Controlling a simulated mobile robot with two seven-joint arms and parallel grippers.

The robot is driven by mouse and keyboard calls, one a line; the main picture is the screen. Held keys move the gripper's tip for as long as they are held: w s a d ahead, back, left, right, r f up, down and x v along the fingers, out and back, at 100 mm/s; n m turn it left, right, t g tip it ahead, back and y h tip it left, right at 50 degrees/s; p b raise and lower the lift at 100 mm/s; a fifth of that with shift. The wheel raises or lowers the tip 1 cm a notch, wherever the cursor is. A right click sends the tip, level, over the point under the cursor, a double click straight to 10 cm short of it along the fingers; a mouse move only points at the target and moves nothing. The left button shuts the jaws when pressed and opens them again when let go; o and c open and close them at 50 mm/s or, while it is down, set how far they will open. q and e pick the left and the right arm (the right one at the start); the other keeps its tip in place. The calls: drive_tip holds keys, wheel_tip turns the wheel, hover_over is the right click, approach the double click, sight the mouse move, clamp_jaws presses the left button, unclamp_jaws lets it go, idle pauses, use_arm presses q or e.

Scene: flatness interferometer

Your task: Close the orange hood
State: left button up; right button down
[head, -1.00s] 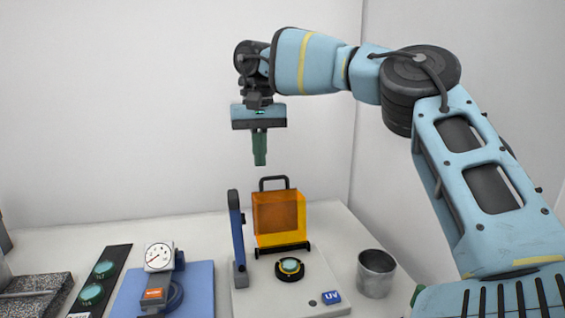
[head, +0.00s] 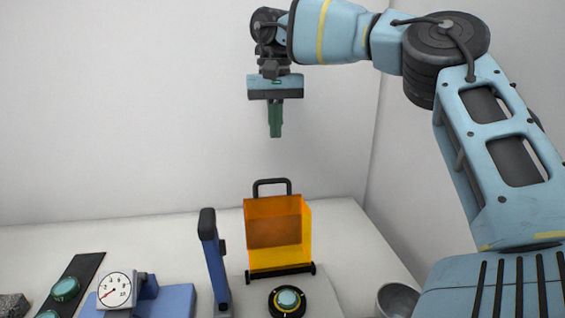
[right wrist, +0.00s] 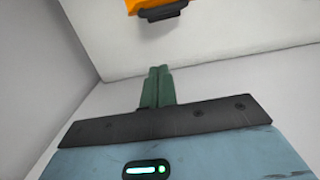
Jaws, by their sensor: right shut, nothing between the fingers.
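The orange see-through hood (head: 279,235) stands upright, swung open, at the back of a pale base plate (head: 326,289). Its dark handle (head: 271,182) points up, and its dark hinge bar (head: 281,273) runs along the bottom. A round dark holder with a teal disc (head: 288,302) lies uncovered in front of it. My right gripper (head: 275,135) is shut and empty, pointing down, above the handle in the picture and apart from it. In the right wrist view, the shut green fingers (right wrist: 158,72) show below the hood's handle (right wrist: 164,13). My left gripper is out of view.
A blue upright post (head: 215,262) stands just left of the hood. A dial gauge (head: 115,290) on a blue block is further left, beside a dark strip with teal discs (head: 66,288). A metal cup (head: 398,301) is at the right. Walls close the back and right.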

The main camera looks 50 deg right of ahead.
drive_tip(key=shift+a, duration=0.1)
wheel_tip(320, 180, down, 10)
drive_tip(key=shift+s+a+r+p, duration=0.5)
drive_tip(key=shift+s+a, duration=0.2)
drive_tip(key=shift+s, duration=0.15)
drive_tip(key=shift+s+a+r+p, duration=0.35)
drive_tip(key=shift+s+a+p, duration=0.1)
drive_tip(key=shift+s+a, duration=0.3)
drive_tip(key=shift+d, duration=0.1)
drive_tip(key=shift+s, duration=0.1)
